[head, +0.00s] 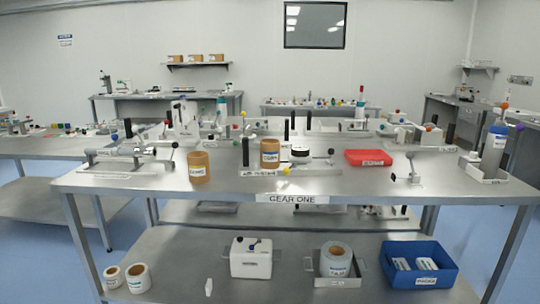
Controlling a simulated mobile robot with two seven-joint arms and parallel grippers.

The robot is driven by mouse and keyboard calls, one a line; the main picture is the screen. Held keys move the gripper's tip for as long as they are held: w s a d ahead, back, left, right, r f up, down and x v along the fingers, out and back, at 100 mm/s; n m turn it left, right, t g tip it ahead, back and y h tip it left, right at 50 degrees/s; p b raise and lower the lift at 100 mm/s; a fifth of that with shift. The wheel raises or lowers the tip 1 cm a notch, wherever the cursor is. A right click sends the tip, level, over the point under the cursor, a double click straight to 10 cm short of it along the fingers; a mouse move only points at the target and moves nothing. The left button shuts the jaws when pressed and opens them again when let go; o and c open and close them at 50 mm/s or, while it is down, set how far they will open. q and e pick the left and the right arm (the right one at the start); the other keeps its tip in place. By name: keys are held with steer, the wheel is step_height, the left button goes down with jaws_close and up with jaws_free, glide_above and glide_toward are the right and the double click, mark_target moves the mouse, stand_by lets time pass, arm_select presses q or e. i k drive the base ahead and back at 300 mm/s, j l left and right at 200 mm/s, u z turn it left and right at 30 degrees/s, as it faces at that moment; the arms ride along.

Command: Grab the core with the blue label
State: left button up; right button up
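Two tan cardboard-coloured cores are on the metal table. One core (199,167) stands upright near the front edge, left of the middle, with a pale label low on its side. The other core (270,147) stands upright further right, at a flat metal fixture, with a whitish label that looks bluish. The labels are too small to tell which one is blue. Neither of my grippers is in view, and nothing is seen touching the cores.
The table (130,187) also holds a metal roller device (125,157), a red tray (368,157) and a grey cylinder (494,150) at right. The lower shelf holds white rolls (138,278), a white box (251,260) and a blue bin (420,277). The front left tabletop is clear.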

mark_target(270, 147)
steer(key=i+j, duration=0.1)
steer(key=i, duration=0.25)
steer(key=i+j, duration=0.1)
steer(key=i, duration=0.2)
steer(key=i+u, duration=0.3)
steer(key=u, duration=0.15)
steer(key=i+u, duration=0.3)
steer(key=u, duration=0.15)
